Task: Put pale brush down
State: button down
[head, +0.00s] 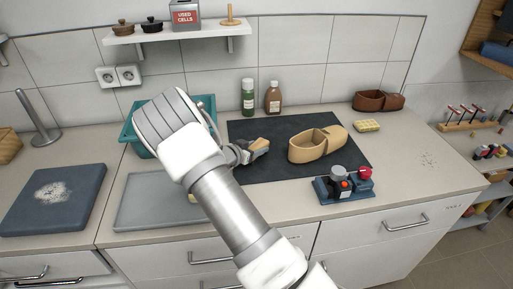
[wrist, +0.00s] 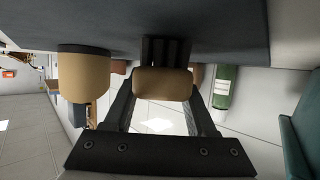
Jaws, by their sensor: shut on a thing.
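The pale brush (head: 259,146) is a light wooden block; it sits in my gripper (head: 246,153) over the left part of the dark mat (head: 240,131). In the wrist view, which looks upside down, the brush (wrist: 162,83) is between the two fingers of my gripper (wrist: 160,92), with dark bristles towards the mat. My gripper is shut on it. Whether the bristles touch the mat, I cannot tell. A tan clog-like shoe (head: 318,145) stands on the mat to the right; it also shows in the wrist view (wrist: 84,78).
A green bottle (head: 248,98) and a brown bottle (head: 273,98) stand behind the mat. A teal tub (head: 135,136) and grey tray (head: 150,205) are left. A blue device (head: 343,190) stands at the front right. A yellow block (head: 366,126) lies right. Bare mat lies around the brush.

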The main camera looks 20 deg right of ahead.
jog(key=shift+f, duration=0.2)
jog(key=shift+c, duration=1.1)
grip_release()
